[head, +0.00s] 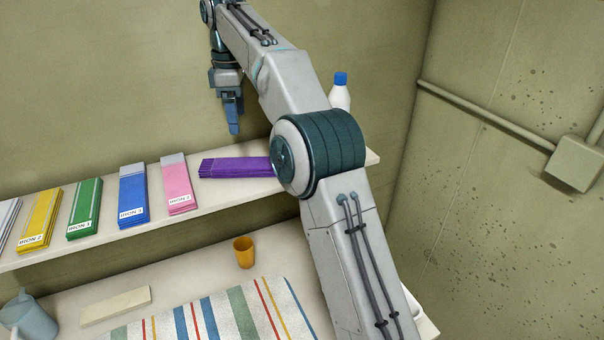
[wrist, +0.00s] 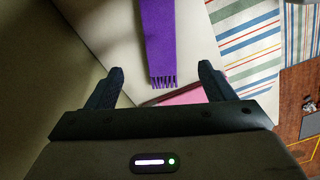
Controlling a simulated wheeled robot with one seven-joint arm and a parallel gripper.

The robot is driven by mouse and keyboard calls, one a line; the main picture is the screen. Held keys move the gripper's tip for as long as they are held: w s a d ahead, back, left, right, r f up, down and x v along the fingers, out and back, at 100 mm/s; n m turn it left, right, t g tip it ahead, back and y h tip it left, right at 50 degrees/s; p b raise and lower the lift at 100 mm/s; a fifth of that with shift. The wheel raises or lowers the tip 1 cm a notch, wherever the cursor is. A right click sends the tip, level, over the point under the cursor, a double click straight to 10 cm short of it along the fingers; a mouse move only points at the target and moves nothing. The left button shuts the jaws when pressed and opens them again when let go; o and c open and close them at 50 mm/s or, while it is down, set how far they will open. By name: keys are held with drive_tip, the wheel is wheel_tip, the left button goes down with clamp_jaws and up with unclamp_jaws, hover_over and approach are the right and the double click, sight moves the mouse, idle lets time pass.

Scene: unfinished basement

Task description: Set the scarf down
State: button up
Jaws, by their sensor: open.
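In the head view my gripper (head: 234,128) is above the shelf, near the wall. My arm hides the scarf's right end there.
Several folded, labelled scarves, including pink (head: 176,185), blue (head: 132,195), green (head: 85,208) and yellow (head: 40,219), line the shelf. A white bottle (head: 340,97) with a blue cap stands behind my arm. Below are an orange cup (head: 244,252), a striped cloth (head: 215,318) and a watering can (head: 27,315).

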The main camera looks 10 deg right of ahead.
drive_tip(key=s+d+m+t, duration=0.2)
drive_tip(key=s+d+m, duration=0.8)
drive_tip(key=s, duration=0.5)
drive_tip(key=s+d+f+m+t, duration=0.1)
drive_tip(key=s+d+f+m, duration=0.2)
drive_tip(key=s+f, duration=0.3)
drive_tip(key=s+d+f+m+t, duration=0.1)
drive_tip(key=s+d+f+m, duration=0.2)
drive_tip(key=s, duration=0.9)
wheel_tip(320, 180, down, 4)
drive_tip(key=shift+d+f+m, duration=0.15)
drive_tip(key=shift+d+m, duration=0.25)
drive_tip(key=shift+d, duration=0.8)
drive_tip(key=shift+f+b, duration=0.9)
drive_tip(key=shift+f, duration=0.15)
